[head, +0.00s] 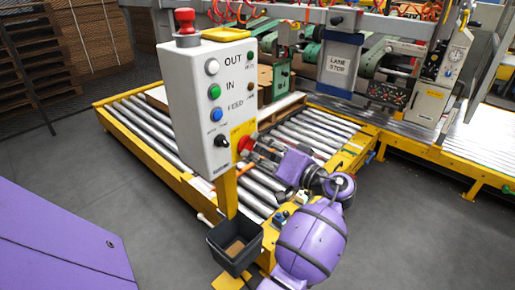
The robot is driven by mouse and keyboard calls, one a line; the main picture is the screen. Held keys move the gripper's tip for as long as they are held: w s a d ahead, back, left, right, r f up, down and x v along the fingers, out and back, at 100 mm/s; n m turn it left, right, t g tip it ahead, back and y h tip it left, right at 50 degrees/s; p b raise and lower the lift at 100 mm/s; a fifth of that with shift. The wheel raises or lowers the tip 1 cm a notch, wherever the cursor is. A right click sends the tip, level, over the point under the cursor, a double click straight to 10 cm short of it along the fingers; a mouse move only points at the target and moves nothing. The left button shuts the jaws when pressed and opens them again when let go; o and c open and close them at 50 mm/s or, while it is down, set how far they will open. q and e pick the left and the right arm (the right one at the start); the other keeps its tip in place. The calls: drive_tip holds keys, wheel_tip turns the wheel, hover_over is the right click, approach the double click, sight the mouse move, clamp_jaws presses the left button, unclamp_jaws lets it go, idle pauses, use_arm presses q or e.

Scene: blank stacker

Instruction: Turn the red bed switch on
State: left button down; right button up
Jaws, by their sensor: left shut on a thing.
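A grey control box (197,105) stands on a yellow post. On its yellow lower side plate sits a red switch knob (245,144), which I take to be the red bed switch. My left gripper (254,146) reaches in from the right of the box with its fingertips at this knob. It is shut on the knob, and the fingers hide part of it. The knob's turned position cannot be made out. My right gripper is not in view.
The box front carries OUT, IN and FEED buttons and a black selector (222,141). A dark bin (235,246) hangs below. A roller conveyor (150,128) with yellow rails lies behind. Grey floor is clear at left.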

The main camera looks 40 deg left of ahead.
use_arm(q)
drive_tip(key=c, duration=1.8)
unclamp_jaws()
drive_tip(key=shift+o, duration=0.2)
drive_tip(key=s+d, duration=0.1)
drive_tip(key=d, duration=1.1)
